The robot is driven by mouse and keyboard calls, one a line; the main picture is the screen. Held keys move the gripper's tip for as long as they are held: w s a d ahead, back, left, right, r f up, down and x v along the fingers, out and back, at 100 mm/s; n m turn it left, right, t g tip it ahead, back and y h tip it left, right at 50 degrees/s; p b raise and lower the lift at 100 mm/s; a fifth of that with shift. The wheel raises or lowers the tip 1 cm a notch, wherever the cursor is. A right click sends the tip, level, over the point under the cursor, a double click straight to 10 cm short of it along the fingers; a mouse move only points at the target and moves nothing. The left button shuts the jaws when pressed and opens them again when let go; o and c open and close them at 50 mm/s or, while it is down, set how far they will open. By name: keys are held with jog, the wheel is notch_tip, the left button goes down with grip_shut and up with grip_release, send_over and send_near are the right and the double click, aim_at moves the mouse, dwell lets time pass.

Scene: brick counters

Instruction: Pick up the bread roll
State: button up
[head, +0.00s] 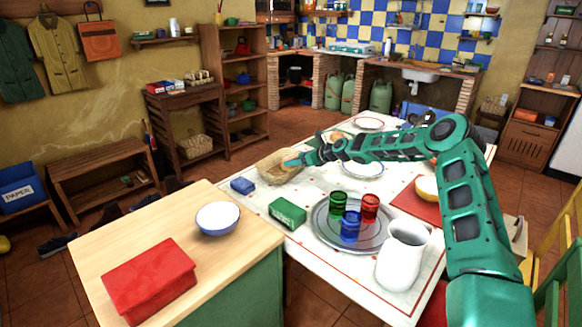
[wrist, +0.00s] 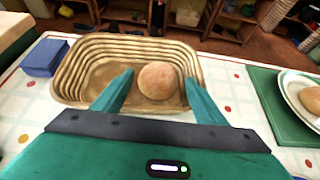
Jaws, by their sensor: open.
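A round brown bread roll (wrist: 159,81) lies in a wicker basket (wrist: 75,56) in the wrist view. The basket (head: 263,163) also shows on the white table in the head view, where the roll inside cannot be made out. My gripper (wrist: 158,88) is open above the basket, with one teal finger to the left of the roll and one to its right. The left finger stands apart from the roll; the right one is close to it, and I cannot tell whether it touches. In the head view my gripper (head: 291,163) is small at the basket's right side.
A blue box (wrist: 45,57) stands left of the basket. To the right, a plate (wrist: 296,92) with another roll (wrist: 312,97) lies on a green mat (wrist: 270,100). A tray (head: 322,229) with coloured glasses and a white jug (head: 401,254) stand nearer on the table.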

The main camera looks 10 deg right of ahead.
jog(key=shift+x, duration=1.8)
jog(key=c, duration=0.8)
jog(key=shift+o, duration=0.2)
jog(key=shift+r, duration=0.1)
